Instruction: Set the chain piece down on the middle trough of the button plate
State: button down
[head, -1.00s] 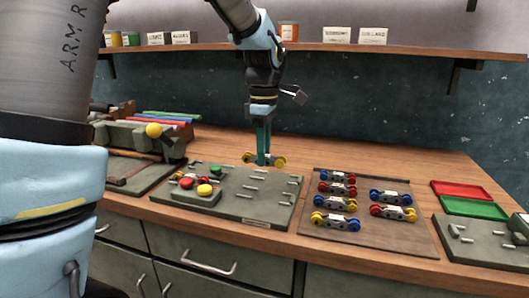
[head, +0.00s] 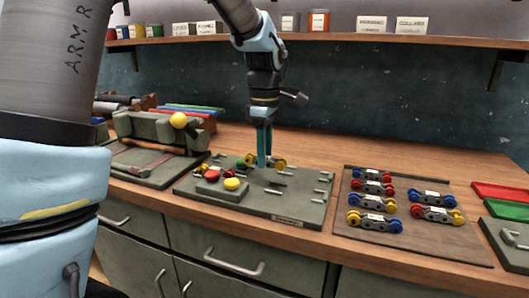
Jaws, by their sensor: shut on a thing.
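The button plate (head: 262,205) is a flat grey-green board on the bench, with a raised block carrying a red button (head: 212,175) and a yellow button (head: 232,184); a green button is partly visible behind them. Several short light raised bars on its right half mark its troughs; which is the middle one is hard to tell. My gripper (head: 264,163) points straight down, shut on a chain piece with yellow rollers (head: 280,163). The piece appears at the plate's back part, right of the buttons. Its middle is hidden by the fingers, and I cannot tell whether it touches the plate.
A dark board (head: 405,240) with several chain pieces lies to the right. Red (head: 500,192) and green (head: 508,208) trays are at the far right. The bench behind the dark board is clear.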

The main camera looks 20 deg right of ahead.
aim_at(265, 187)
jog(key=shift+f+b, duration=1.5)
jog(key=shift+f, duration=1.35)
jog(key=shift+c, duration=2.2)
grip_release()
notch_tip(265, 187, up, 11)
jog(key=shift+f, duration=0.1)
jog(key=shift+s, duration=0.15)
